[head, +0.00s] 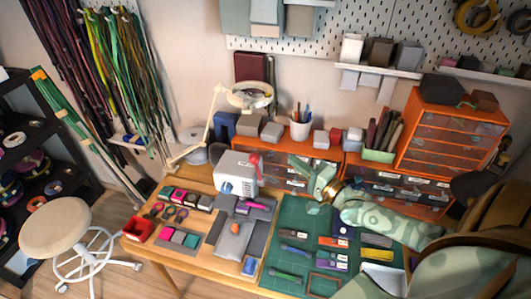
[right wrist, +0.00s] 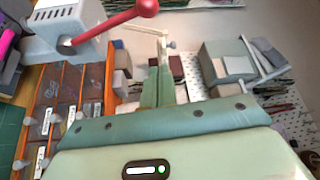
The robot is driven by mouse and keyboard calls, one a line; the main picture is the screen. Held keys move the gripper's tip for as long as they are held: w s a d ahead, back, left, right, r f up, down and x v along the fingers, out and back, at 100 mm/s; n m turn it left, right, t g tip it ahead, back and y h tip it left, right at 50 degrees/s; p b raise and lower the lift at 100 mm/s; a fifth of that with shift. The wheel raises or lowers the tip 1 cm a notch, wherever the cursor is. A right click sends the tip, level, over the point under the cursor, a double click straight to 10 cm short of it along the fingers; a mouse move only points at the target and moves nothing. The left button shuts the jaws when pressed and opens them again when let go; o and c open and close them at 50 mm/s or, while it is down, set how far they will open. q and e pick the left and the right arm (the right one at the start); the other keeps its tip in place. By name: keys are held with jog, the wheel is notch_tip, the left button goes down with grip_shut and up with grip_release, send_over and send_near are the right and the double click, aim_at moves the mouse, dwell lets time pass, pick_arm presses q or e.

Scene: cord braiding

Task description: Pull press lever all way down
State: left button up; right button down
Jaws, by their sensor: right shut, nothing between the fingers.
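The press (head: 236,174) is a pale grey-white box with a blue part at its front, standing at the back of the wooden table. Its red lever (head: 256,167) is on its right side and stands up, ball knob at the top. In the right wrist view, the press (right wrist: 70,22) is at the upper left, and the lever (right wrist: 112,24) slants from its pivot to the red knob. My right gripper (head: 296,164) is shut and empty, to the right of the lever and apart from it. Its fingers (right wrist: 160,80) are together in the wrist view. My left gripper is out of view.
A green cutting mat (head: 285,273) with tools lies right of the press. Orange drawer units (head: 440,150) stand behind my right arm. A lamp (head: 212,120) stands behind the press at left.

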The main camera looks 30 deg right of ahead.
send_over(257, 170)
jog(key=d, duration=0.6)
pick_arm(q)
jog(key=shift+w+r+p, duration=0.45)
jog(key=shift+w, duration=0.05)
pick_arm(e)
jog(key=a, duration=0.1)
jog(key=s+a, duration=0.2)
jog(key=a, duration=0.1)
